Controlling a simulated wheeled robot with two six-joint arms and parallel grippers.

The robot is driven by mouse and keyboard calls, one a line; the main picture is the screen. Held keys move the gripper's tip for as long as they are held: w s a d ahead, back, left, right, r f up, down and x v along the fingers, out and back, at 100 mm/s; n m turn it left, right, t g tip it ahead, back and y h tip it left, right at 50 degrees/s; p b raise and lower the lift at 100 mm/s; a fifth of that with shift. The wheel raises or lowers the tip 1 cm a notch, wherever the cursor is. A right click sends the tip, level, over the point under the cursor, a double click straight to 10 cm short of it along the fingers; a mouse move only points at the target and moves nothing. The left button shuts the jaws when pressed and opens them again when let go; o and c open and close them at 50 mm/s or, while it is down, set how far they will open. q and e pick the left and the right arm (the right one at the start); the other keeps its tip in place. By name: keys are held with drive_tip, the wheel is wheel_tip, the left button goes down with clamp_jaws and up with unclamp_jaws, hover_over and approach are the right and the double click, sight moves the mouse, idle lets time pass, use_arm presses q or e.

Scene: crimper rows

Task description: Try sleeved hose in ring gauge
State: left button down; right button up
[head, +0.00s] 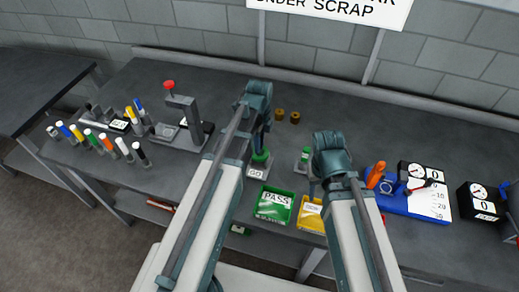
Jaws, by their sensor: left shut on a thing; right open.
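My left gripper (264,143) points down over the green ring gauge (260,157) on the stand marked GO (256,173). It is shut on a dark, slim piece, seemingly the sleeved hose, mostly hidden by the fingers and arm. I cannot tell whether its lower end is inside the ring or just above it. A second, smaller green-topped gauge (304,156) stands to the right. My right gripper (312,188) is open over the bench, close to the yellow bin, largely covered by its own wrist.
A green PASS bin (273,205) and a yellow bin (311,213) sit at the front edge. Several coloured hoses (104,142) and a press with a red knob (182,110) stand left. Two brown rings (287,116) lie behind. A blue gauge board (415,203) is right.

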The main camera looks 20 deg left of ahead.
use_arm(q)
drive_tip(key=shift+r+p, duration=3.6)
drive_tip(key=shift+r, duration=0.1)
